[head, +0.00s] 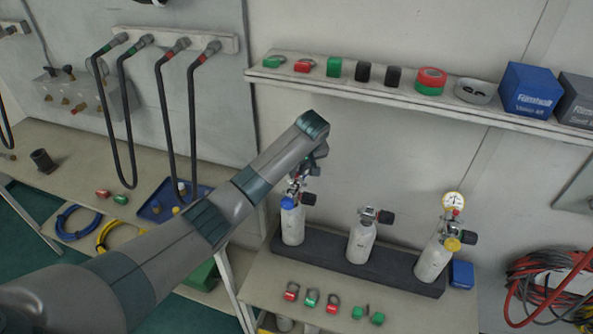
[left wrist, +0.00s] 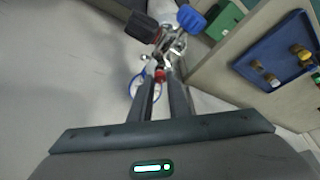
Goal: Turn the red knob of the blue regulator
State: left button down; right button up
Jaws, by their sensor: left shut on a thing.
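The regulator with a blue knob or cap (head: 289,202) sits on top of the left white cylinder (head: 292,226) in the head view. In the left wrist view its metal body (left wrist: 172,42) has a blue end (left wrist: 191,19), a black handwheel (left wrist: 142,27) and a blue-rimmed gauge (left wrist: 134,87) partly behind the fingers. The red knob (left wrist: 160,75) shows between the fingertips. My left gripper (left wrist: 161,83) is shut on the red knob. In the head view its fingers are largely hidden by my own arm. My right gripper is in neither view.
Two more cylinders, a middle one (head: 360,242) and a right one (head: 433,262) with a gauge, stand in a dark rack (head: 330,259). Small red and green fittings lie in front. A shelf (head: 400,95) runs above. Hoses hang at left.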

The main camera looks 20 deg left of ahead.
pick_arm(q)
jog(key=shift+w+d+n+g+y, duration=0.1)
jog(key=shift+n+g+y, duration=0.2)
jog(key=shift+n, duration=0.8)
jog(key=shift+w+d+n+g+y, duration=0.1)
jog(key=shift+n+g+y, duration=0.15)
jog(key=shift+n, duration=0.85)
jog(key=c, duration=1.7)
grip_release()
jog(key=shift+o, duration=0.2)
jog(key=shift+r, duration=0.1)
